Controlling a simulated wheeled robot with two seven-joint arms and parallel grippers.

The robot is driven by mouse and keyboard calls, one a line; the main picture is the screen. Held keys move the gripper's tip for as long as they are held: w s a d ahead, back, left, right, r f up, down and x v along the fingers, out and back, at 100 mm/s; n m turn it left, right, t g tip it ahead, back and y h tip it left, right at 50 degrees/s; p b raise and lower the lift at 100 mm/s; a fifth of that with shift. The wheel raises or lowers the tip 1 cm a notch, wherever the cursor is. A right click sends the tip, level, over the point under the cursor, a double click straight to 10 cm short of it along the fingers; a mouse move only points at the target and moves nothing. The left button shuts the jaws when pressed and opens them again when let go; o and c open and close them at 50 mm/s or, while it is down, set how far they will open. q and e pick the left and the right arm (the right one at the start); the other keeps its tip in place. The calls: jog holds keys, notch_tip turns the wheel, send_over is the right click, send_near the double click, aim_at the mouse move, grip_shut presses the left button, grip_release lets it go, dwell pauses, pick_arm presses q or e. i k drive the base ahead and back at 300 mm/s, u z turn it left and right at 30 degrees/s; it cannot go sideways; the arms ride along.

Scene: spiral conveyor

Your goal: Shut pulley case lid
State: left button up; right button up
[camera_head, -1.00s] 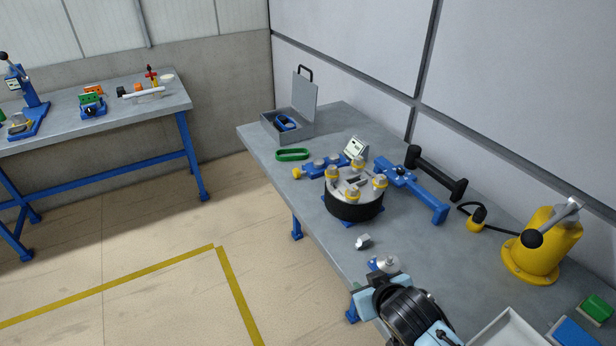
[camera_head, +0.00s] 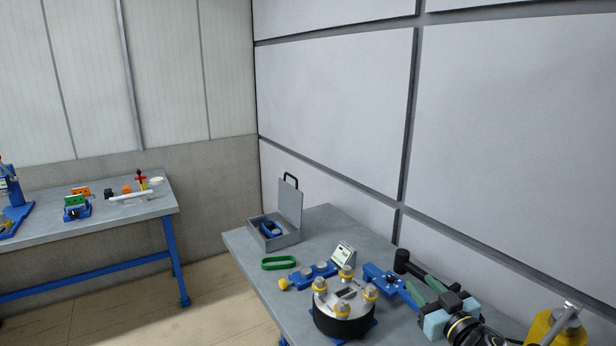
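The grey pulley case (camera_head: 284,240) stands at the far left corner of the near bench. Its lid (camera_head: 290,203) is open and stands upright, with a dark handle (camera_head: 290,181) at its top. A blue and black object (camera_head: 271,229) lies inside the case. My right gripper (camera_head: 418,284) is at the lower right, over the right side of the bench and well away from the case. Nothing is clearly seen in it, and the spread of its fingers is hard to read. My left gripper is out of view.
A green belt loop (camera_head: 279,263) lies in front of the case. A round black fixture with yellow-ringed posts (camera_head: 344,318), a small display (camera_head: 343,253) and blue tools (camera_head: 384,279) stand between the case and my gripper. A yellow device (camera_head: 556,329) is at the lower right. The wall rises behind.

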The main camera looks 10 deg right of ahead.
aim_at(290, 202)
jog(key=i, duration=1.7)
jog(key=u, duration=0.55)
